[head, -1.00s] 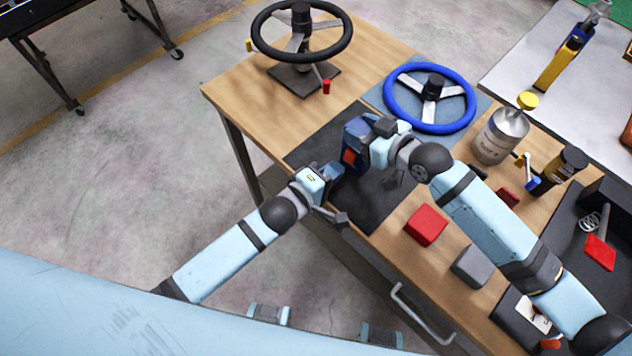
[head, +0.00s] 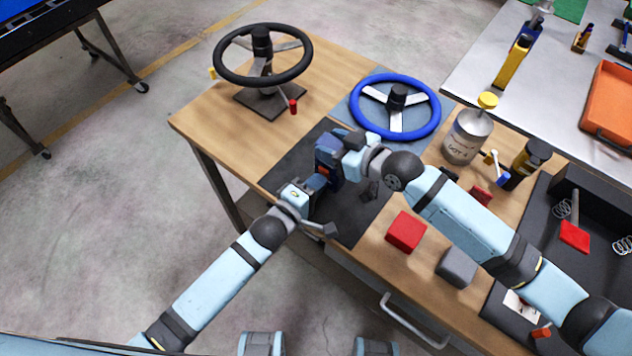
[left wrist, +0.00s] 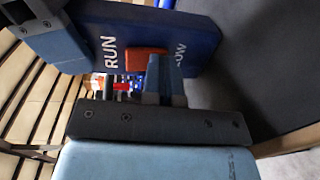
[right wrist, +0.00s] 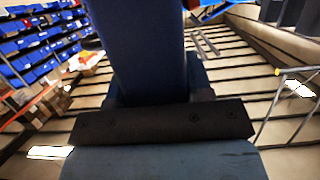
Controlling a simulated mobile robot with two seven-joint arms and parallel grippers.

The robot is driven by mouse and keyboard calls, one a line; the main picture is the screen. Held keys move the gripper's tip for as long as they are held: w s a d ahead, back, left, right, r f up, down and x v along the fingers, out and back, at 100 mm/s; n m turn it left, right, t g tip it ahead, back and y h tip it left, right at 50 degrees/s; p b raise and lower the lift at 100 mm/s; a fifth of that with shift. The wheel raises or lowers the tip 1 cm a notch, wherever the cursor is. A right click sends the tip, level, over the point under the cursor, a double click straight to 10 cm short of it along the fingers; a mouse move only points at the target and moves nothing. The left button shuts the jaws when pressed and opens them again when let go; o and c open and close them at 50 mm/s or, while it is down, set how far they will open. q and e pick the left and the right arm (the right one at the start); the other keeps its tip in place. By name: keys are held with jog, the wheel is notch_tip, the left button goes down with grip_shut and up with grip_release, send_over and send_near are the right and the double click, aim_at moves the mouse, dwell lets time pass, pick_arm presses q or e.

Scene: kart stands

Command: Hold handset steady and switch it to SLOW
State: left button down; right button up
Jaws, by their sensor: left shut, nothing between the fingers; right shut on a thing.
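The handset is a dark blue box (head: 326,150) held upright above the dark mat (head: 352,212). In the left wrist view its face (left wrist: 190,32) shows the words RUN and SLOW with an orange switch (left wrist: 147,58) between them. SLOW is partly hidden by a finger. My right gripper (head: 340,148) is shut on the handset, whose blue body (right wrist: 140,50) fills the middle of the right wrist view. My left gripper (head: 317,183) is shut and empty, its fingertips (left wrist: 165,72) right at the switch on the SLOW side. I cannot tell whether they touch it or which way it is tipped.
A black steering wheel (head: 262,82) on a stand and a blue steering wheel (head: 438,112) are behind on the wooden table. A silver can (head: 466,138), a red block (head: 406,231) and a grey block (head: 456,267) are to the right. Free floor lies left.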

jog(key=shift+a, duration=0.1)
pick_arm(q)
jog(key=f+v, duration=0.3)
jog(key=v, duration=1)
jog(key=shift+s+a, duration=0.2)
jog(key=shift+s, duration=0.2)
jog(key=shift+f, duration=0.15)
pick_arm(e)
jog(key=o, duration=1.1)
jog(key=shift+o, duration=0.2)
jog(key=shift+s, duration=0.1)
